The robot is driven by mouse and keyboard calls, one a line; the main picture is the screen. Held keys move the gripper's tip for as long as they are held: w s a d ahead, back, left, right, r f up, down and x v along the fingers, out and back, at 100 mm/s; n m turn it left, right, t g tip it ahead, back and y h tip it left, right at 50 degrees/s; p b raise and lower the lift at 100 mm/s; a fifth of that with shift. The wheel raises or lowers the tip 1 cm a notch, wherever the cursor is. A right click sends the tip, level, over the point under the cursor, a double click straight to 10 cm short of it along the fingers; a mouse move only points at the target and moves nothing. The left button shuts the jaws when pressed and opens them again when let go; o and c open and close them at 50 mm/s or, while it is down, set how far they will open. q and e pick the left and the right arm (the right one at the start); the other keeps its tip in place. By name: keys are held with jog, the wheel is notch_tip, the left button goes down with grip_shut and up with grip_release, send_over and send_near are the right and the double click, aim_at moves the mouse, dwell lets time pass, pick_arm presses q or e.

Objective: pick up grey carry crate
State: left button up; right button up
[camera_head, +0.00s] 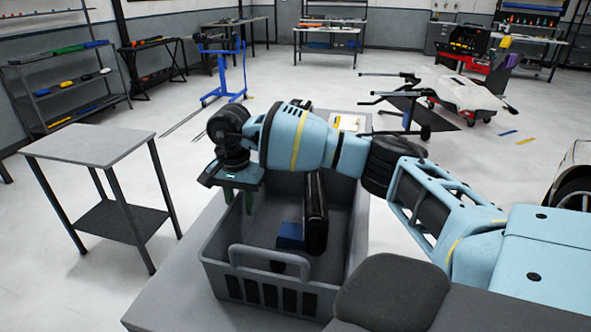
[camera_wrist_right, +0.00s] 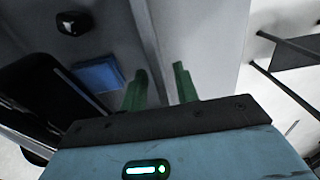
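The grey carry crate (camera_head: 222,262) stands on a grey surface at the lower middle of the head view. Its raised front handle (camera_head: 270,257) faces me. My right arm reaches across the crate from the right. My right gripper (camera_head: 238,203) points down at the crate's left side wall. In the right wrist view, its two green fingers (camera_wrist_right: 161,88) are apart, and the crate's rim (camera_wrist_right: 143,25) runs toward the gap between them. I cannot tell whether either finger touches the wall. My left gripper is not in view.
Inside the crate are a tall black object (camera_head: 314,218) and a blue box (camera_head: 290,235). The grey worktop (camera_head: 170,290) has bare room left of the crate. A small side table (camera_head: 88,146) stands farther left. A dark rounded shape (camera_head: 392,290) is close at front right.

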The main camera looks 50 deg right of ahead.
jog(key=shift+f, duration=0.1)
jog(key=shift+c, duration=0.2)
grip_shut()
dwell(1.2)
